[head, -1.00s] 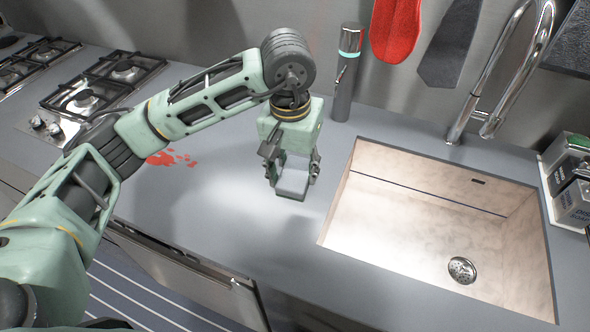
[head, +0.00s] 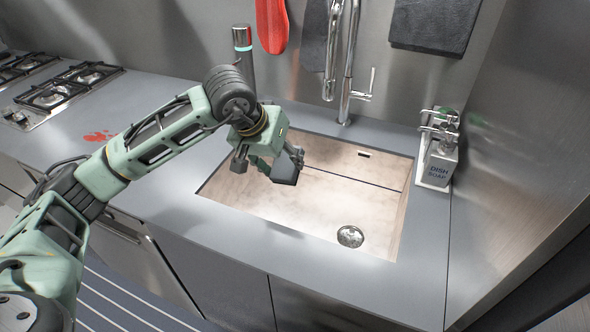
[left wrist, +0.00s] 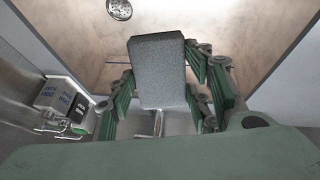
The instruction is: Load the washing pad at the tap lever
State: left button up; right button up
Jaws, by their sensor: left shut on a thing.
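The washing pad is a grey block (head: 286,169). My left gripper (head: 267,164) is shut on it and holds it over the left part of the sink (head: 330,215). In the left wrist view the pad (left wrist: 157,70) sits between the fingers, with the drain and basin floor behind it. The chrome tap (head: 347,60) stands behind the sink, to the right of the gripper. Its lever (head: 372,84) sticks up at the right of the tap's base. The pad is apart from the lever. My right gripper is not in view.
A caddy with soap dispensers (head: 440,160) stands right of the sink by a metal wall. A dark cylinder (head: 243,50) stands behind my arm. Cloths and a red mitt (head: 271,25) hang at the back. A red stain (head: 97,136) marks the counter at left.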

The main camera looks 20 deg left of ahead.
aim_at(296, 146)
pick_arm(q)
jog(key=shift+w+d, duration=0.1)
jog(key=shift+d, duration=0.05)
jog(key=shift+w, duration=0.1)
jog(key=shift+w+f+p, duration=0.15)
jog(key=shift+w, duration=0.35)
jog(key=shift+w+f+p, duration=0.15)
jog(key=shift+w, duration=0.35)
jog(key=w, duration=0.1)
jog(key=w+d, duration=0.1)
jog(key=w, duration=0.1)
jog(key=shift+d+f, duration=0.3)
jog(key=shift+d, duration=0.1)
jog(key=w+d+f+b, duration=0.1)
jog(key=w+d, duration=0.2)
jog(key=w, duration=0.5)
jog(key=shift+f+b, duration=0.3)
jog(key=shift+f, duration=0.05)
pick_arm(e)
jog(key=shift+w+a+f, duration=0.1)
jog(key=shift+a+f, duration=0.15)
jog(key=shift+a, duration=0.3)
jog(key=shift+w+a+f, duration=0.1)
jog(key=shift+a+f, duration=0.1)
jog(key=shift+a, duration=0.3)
pick_arm(q)
jog(key=shift+s+a, duration=0.1)
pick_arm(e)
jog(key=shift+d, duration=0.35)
